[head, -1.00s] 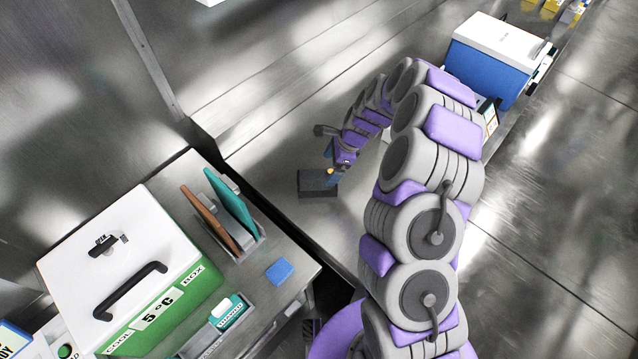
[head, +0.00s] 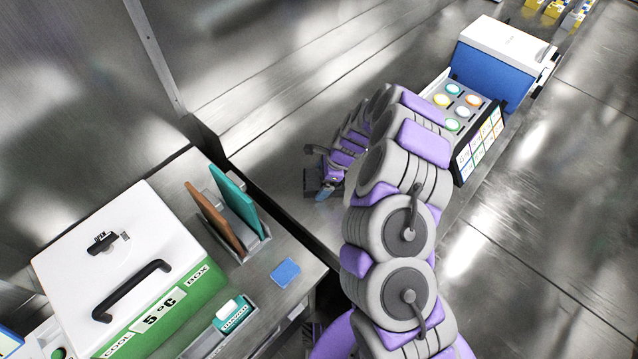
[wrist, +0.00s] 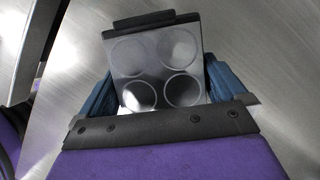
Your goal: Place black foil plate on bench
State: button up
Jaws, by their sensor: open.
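The black foil plate (head: 310,181) shows as a dark block on the metal bench (head: 285,150), partly hidden by my gripper (head: 326,188). In the wrist view the plate (wrist: 155,60) has a grey face with round clear or shiny circles and a black strip along its far edge. It lies between the two blue fingers of my gripper (wrist: 160,92), which are spread apart on either side of it. The near end of the plate is hidden behind the dark gripper bar. I cannot tell whether the fingers touch the plate.
A white and green cool box (head: 120,265) stands at left. Beside it are a rack with brown and teal plates (head: 236,203) and a blue square (head: 286,272). A tray with coloured round wells (head: 453,105) and a blue and white box (head: 495,65) stand at right.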

jog(key=shift+d, duration=0.75)
jog(key=shift+c, duration=0.9)
jog(key=shift+d, duration=0.45)
jog(key=c, duration=0.3)
jog(key=shift+a, duration=0.25)
jog(key=c, duration=0.3)
jog(key=shift+a, duration=0.5)
jog(key=shift+c, duration=0.5)
jog(key=shift+r, duration=0.15)
